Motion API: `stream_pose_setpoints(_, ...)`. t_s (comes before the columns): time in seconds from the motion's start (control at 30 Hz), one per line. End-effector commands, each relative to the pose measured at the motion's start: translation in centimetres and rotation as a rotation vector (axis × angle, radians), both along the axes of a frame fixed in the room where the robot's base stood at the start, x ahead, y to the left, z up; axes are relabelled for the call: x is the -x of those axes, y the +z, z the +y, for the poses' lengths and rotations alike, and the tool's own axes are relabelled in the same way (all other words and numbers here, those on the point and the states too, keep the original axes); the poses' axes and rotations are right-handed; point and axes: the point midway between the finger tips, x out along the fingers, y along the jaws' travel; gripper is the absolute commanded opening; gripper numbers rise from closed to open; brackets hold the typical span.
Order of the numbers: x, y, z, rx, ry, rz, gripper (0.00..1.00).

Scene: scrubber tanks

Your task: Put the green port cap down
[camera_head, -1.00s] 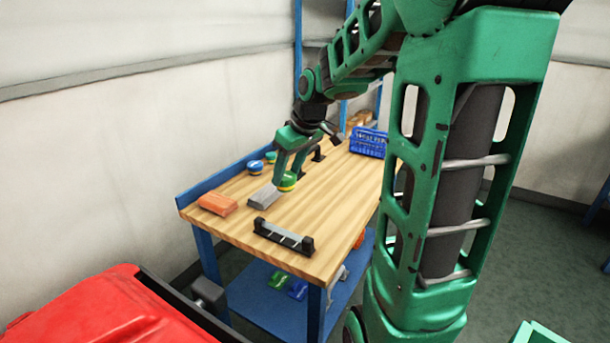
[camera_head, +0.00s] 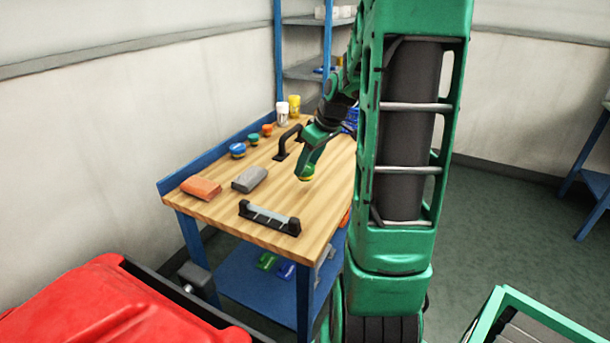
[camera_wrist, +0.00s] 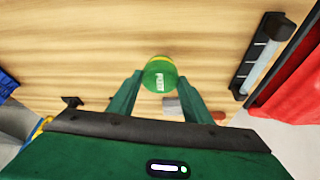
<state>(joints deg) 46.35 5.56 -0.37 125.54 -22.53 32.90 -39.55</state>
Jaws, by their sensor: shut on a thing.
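The green port cap (camera_wrist: 160,75) is round, with a green top bearing a white label and a yellow edge. It sits between the fingertips of my gripper (camera_wrist: 158,84) in the wrist view. In the head view the cap (camera_head: 306,174) shows at the end of my gripper (camera_head: 308,168), over the wooden workbench top (camera_head: 220,208). My gripper is shut on the cap. I cannot tell whether the cap touches the bench.
Cups (camera_head: 294,105) stand at the back. A red machine (camera_head: 110,305) is in front. Bare wood surrounds the cap.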

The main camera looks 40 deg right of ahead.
Motion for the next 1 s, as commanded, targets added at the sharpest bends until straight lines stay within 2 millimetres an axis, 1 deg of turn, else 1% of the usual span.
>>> stream_pose_setpoints(0.13, 0.0, -1.2, 0.0, -0.001, 0.0, 0.0, 0.16)
stream_pose_setpoints(0.33, 0.0, -3.8, 0.0, -0.001, 0.0, 0.001, 0.16)
stream_pose_setpoints(0.7, 0.0, -4.2, 0.0, 0.0, 0.001, 0.0, 0.16)
stream_pose_setpoints(0.73, 0.0, -4.1, 0.0, 0.001, 0.001, -0.001, 0.52)
stream_pose_setpoints(0.77, 0.0, -4.1, 0.0, 0.001, 0.001, -0.001, 0.59)
stream_pose_setpoints(0.8, 0.0, -4.1, 0.0, 0.001, 0.001, -0.001, 0.64)
stream_pose_setpoints(1.0, 0.0, -4.1, 0.0, 0.0, 0.001, -0.001, 0.64)
